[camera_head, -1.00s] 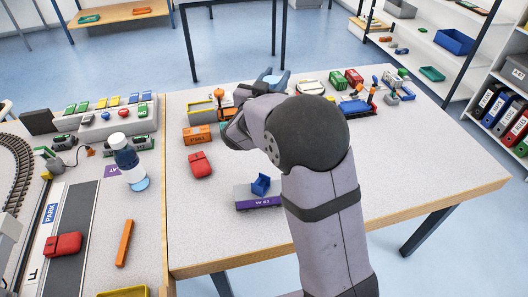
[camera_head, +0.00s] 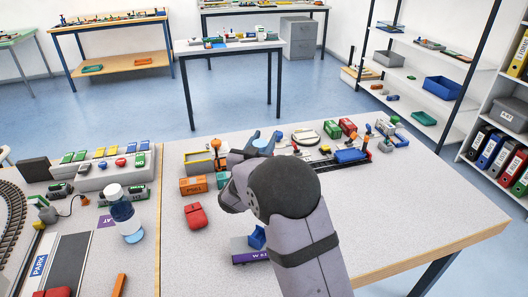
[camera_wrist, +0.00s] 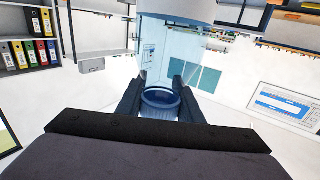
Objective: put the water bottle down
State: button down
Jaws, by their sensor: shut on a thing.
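In the wrist view, my gripper (camera_wrist: 160,84) is shut on the water bottle (camera_wrist: 165,50). It is clear and bluish, with a white band at the top of the picture and a blue ringed end between the fingers. In the head view, my gripper (camera_head: 264,140) is over the back part of the right table, and my arm hides most of what it holds.
A red toy car (camera_head: 195,215), an orange container (camera_head: 193,185) and a purple wagon (camera_head: 246,256) lie on the table (camera_head: 400,210) around my arm. Toy trains and small cranes fill its back edge. Its right front part is clear.

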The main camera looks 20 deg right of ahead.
jog(key=shift+f, duration=1.85)
jog(key=shift+f, duration=0.2)
jog(key=c, duration=1.2)
grip_release()
jog(key=b+v, duration=0.1)
jog(key=v, duration=1.1)
jog(key=shift+s+r, duration=0.1)
jog(key=shift+r, duration=0.1)
